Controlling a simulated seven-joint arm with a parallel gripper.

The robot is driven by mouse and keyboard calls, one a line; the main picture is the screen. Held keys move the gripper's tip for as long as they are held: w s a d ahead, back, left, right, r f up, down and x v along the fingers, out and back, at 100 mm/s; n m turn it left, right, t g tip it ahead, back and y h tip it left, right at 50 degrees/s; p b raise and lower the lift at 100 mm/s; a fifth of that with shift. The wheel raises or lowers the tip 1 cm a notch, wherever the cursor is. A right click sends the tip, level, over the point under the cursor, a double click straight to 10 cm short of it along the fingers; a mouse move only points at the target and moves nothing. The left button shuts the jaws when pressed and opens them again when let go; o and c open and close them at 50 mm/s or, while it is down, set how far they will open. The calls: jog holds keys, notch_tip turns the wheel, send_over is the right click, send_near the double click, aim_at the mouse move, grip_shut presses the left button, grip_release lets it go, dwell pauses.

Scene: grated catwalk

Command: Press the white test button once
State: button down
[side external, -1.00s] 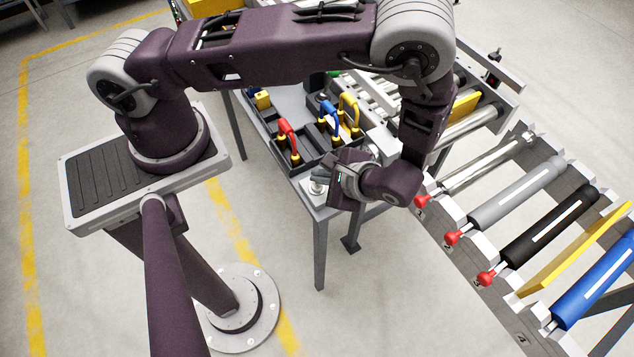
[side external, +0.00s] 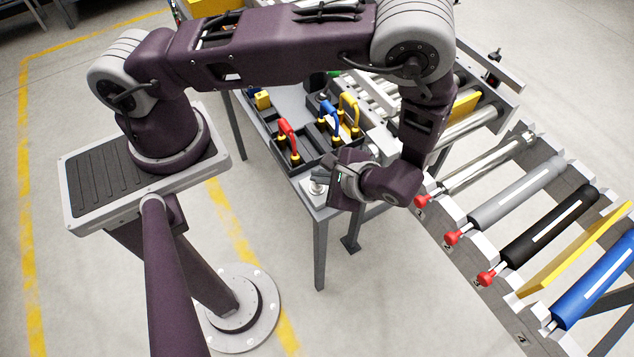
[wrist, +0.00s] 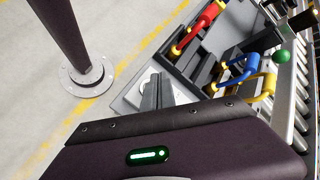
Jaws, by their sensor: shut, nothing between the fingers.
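The test button's pale plate (side external: 313,197) is on the near corner of the grey table, with a small light-coloured round fitting (side external: 317,186) on it. The white button cap itself is mostly hidden by my fingers. In the wrist view the plate (wrist: 128,98) shows around my fingers. My gripper (wrist: 157,84) is shut and empty, its fingertips over the round fitting. I cannot tell whether they touch the button. In the side view my gripper's body (side external: 345,184) is just right of the fitting, low over the table corner.
A roller conveyor (side external: 520,230) with red-ended rollers lies to the right.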

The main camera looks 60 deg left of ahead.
aim_at(320, 187)
jog(key=shift+f, duration=0.4)
jog(key=shift+f, duration=0.8)
dwell(0.8)
jog(key=shift+r, duration=1.25)
jog(key=shift+r, duration=2.5)
